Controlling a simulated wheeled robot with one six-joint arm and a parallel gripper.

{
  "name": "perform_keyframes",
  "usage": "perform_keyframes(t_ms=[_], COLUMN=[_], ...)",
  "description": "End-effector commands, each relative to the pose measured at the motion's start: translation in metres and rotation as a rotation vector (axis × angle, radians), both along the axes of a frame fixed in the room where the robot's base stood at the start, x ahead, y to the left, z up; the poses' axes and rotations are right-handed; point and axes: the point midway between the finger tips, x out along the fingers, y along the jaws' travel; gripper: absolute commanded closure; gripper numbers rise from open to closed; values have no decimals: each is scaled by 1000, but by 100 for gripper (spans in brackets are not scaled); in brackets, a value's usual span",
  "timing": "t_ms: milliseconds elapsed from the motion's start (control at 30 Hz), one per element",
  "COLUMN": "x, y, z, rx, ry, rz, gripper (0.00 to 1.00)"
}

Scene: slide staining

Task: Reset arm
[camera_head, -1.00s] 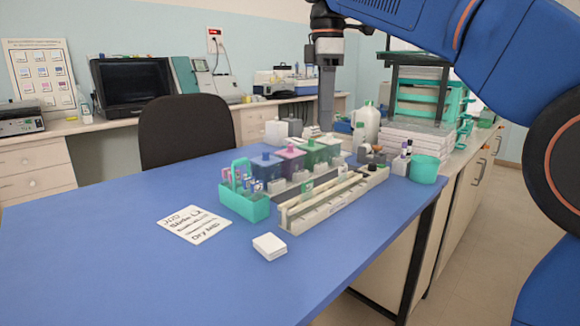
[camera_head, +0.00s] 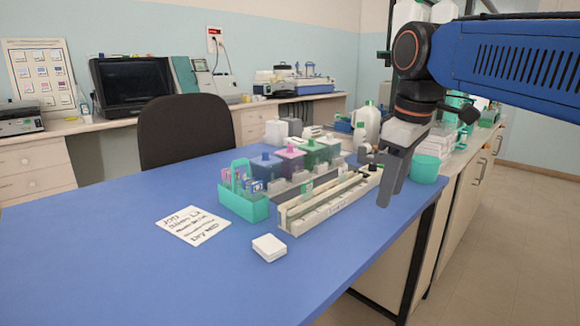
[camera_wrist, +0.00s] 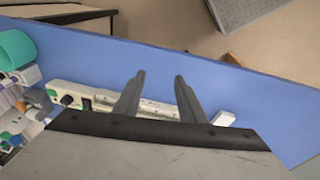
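My gripper (camera_head: 402,190) hangs at the right end of the blue table (camera_head: 120,255), with its fingers pointing down above the table's right edge. In the wrist view my gripper (camera_wrist: 159,78) shows two fingers spread apart with nothing between them. The long white staining rack (camera_head: 325,203) lies on the table to the left of the gripper. It also shows in the wrist view (camera_wrist: 68,88), partly hidden behind the fingers.
A teal slide carrier (camera_head: 245,205), colored staining jars (camera_head: 290,163), a handwritten note (camera_head: 193,225) and a white block (camera_head: 269,247) stand or lie on the table. A green cup (camera_head: 425,169) is close behind the gripper. The table's front left is clear.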

Motion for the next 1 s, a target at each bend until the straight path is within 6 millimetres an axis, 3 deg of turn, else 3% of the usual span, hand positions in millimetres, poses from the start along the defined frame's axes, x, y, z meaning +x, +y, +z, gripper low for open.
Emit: perform_keyframes(t_ms=[300,600,800,1000], x=[-70,-131,-150,-153], y=[-51,-81,-88,-89], z=[-100,-201,-236,-242], rx=[82,170,203,208], ry=[-87,-164,-191,-196], rz=[-373,-690,-794,-812], gripper=[63,63,63,63])
